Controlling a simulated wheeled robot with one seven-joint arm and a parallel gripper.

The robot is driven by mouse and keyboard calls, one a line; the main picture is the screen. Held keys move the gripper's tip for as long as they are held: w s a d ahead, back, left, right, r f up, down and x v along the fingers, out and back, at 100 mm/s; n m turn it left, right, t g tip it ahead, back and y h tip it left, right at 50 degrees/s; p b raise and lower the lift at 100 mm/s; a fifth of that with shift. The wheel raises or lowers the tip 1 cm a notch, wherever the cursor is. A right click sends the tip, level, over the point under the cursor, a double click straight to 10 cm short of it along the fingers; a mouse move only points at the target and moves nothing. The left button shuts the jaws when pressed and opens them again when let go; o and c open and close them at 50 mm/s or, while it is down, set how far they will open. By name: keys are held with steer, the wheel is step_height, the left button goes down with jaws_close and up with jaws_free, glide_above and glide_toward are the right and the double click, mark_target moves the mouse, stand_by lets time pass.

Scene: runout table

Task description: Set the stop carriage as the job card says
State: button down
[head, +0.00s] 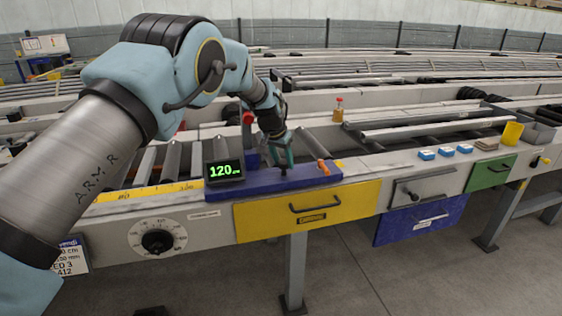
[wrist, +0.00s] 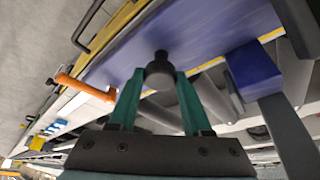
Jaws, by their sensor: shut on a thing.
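The blue stop carriage (head: 255,190) sits on the table's front rail and fills the upper part of the wrist view (wrist: 190,45). My gripper (head: 281,160) is shut on the carriage's black knob (wrist: 160,63), one teal finger on each side. An orange lever (head: 323,167) is at the carriage's right end and also shows in the wrist view (wrist: 85,87). The display (head: 224,171) on the carriage reads 120 in green, with a small unit after it. A yellow scale (head: 140,193) runs to its left. The job card (head: 72,256) at lower left is partly hidden by my arm.
A round dial (head: 158,240) is on the front panel, left of a yellow drawer (head: 350,207). Several blue-and-white blocks (head: 445,152) and a yellow cup (head: 512,132) stand along the rail to the right. Rollers lie behind the carriage.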

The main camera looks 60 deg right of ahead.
steer(key=shift+c, duration=1.7)
jaws_free()
steer(key=b+v, duration=0.3)
steer(key=v, duration=0.7)
steer(key=shift+r, duration=0.4)
steer(key=shift+a, duration=0.15)
